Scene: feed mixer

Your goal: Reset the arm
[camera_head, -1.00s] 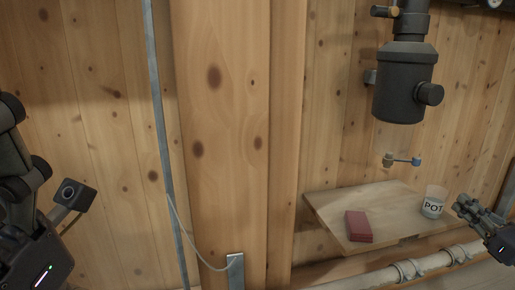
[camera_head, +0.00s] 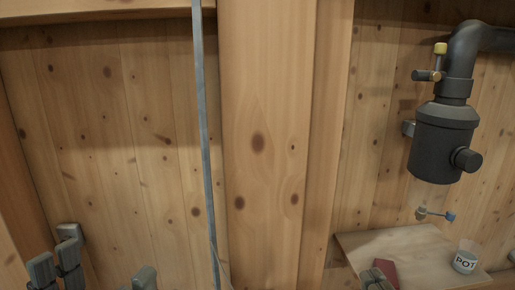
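My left gripper (camera_head: 105,273) is at the bottom left, with its grey fingers pointing up. A wide gap shows between the fingers on its left side and the one on its right, and nothing is between them. My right gripper (camera_head: 377,279) shows only as grey fingertips at the bottom edge, in front of the shelf. Its fingertips overlap the red box (camera_head: 388,271) in the picture; I cannot tell whether they touch it. The rest of both arms is out of view.
A wooden shelf (camera_head: 385,243) holds the red box and a glass marked POT (camera_head: 465,257). Above it hangs a dark feed mixer (camera_head: 441,150) with a small blue-handled tap (camera_head: 438,215). A thin metal conduit (camera_head: 204,130) runs down the plank wall beside a post (camera_head: 262,90).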

